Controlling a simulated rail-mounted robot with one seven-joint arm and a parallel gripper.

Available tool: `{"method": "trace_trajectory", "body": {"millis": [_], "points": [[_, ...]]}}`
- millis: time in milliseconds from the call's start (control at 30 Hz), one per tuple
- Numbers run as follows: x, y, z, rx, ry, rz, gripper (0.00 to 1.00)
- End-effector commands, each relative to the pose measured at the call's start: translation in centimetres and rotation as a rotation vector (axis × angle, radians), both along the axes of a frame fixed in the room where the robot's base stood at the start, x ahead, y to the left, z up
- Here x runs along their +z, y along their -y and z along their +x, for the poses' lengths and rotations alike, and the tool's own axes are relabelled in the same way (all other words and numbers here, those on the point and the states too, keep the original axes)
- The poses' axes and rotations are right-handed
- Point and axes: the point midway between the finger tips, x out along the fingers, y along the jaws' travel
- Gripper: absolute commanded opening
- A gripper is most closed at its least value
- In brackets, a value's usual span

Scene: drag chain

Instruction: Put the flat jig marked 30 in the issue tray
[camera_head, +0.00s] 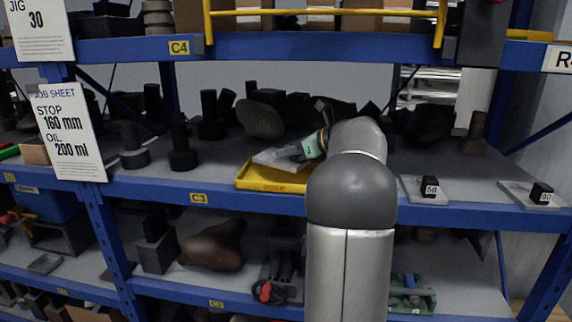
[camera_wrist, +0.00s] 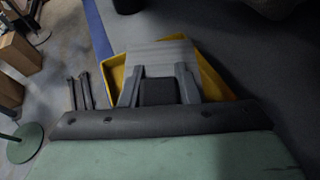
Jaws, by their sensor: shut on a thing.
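My gripper (camera_wrist: 158,88) is shut on the dark block of a flat jig, whose pale grey plate (camera_wrist: 160,53) sticks out beyond the fingers. In the head view the plate (camera_head: 272,159) is over the yellow issue tray (camera_head: 268,187) on the middle shelf, and my arm hides part of both. The tray also shows around the plate in the wrist view (camera_wrist: 215,84). I cannot tell whether the plate touches the tray. The number on the held jig is hidden. A sign reading JIG 30 (camera_head: 37,28) hangs at upper left.
Flat jigs marked 50 (camera_head: 430,188) and apparently 90 (camera_head: 541,194) lie right of the tray on the same shelf. Dark parts (camera_head: 182,150) and a rounded lump (camera_head: 260,120) stand behind and left. A job sheet (camera_head: 68,132) hangs at the left.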

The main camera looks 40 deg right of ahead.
Motion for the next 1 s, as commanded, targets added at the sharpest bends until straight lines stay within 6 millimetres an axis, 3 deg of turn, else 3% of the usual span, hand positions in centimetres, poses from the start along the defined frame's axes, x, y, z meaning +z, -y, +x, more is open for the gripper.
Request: {"method": "trace_trajectory", "body": {"millis": [267, 533, 900, 933, 1000], "points": [[-1.6, 0.0, 1.4, 0.001, 0.002, 0.000, 0.00], [-5.0, 0.1, 1.8, 0.001, 0.002, 0.001, 0.00], [-5.4, 0.1, 1.8, 0.001, 0.003, -0.001, 0.00], [-5.6, 0.1, 1.8, 0.001, 0.000, -0.001, 0.32], [-5.5, 0.1, 1.8, 0.001, 0.000, -0.001, 0.51]]}}
